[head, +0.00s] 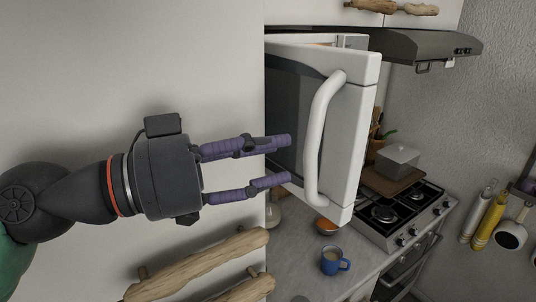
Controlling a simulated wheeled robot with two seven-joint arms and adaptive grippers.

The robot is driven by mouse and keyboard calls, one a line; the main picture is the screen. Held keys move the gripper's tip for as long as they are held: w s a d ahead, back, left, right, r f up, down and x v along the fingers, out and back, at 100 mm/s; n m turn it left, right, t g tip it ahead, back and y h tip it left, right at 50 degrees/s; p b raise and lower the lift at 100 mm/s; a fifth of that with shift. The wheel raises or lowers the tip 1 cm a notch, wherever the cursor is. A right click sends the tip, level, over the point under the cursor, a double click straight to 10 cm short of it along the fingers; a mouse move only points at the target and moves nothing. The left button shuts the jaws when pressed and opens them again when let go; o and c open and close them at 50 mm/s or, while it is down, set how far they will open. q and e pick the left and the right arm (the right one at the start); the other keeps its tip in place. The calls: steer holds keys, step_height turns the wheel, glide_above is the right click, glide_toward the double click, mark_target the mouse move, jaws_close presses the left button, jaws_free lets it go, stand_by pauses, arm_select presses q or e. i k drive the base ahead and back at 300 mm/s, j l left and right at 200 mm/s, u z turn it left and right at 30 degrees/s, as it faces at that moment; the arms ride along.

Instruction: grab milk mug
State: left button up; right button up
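A blue mug (334,261) with a pale drink in it stands upright on the grey counter, low in the head view and right of centre. Its handle points right. My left gripper (284,159) is open and empty, its two purple fingers pointing right at the edge of the open microwave door (352,135). It is above and left of the mug, well apart from it. I cannot tell whether the fingers touch the door. My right gripper is not in view.
A gas stove (402,212) stands right of the mug. An orange bowl (326,226) sits behind it. Driftwood handles (204,262) stick out of the white cabinet at lower left.

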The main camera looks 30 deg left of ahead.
mark_target(332, 256)
steer(key=k+l, duration=0.8)
steer(key=l, duration=0.15)
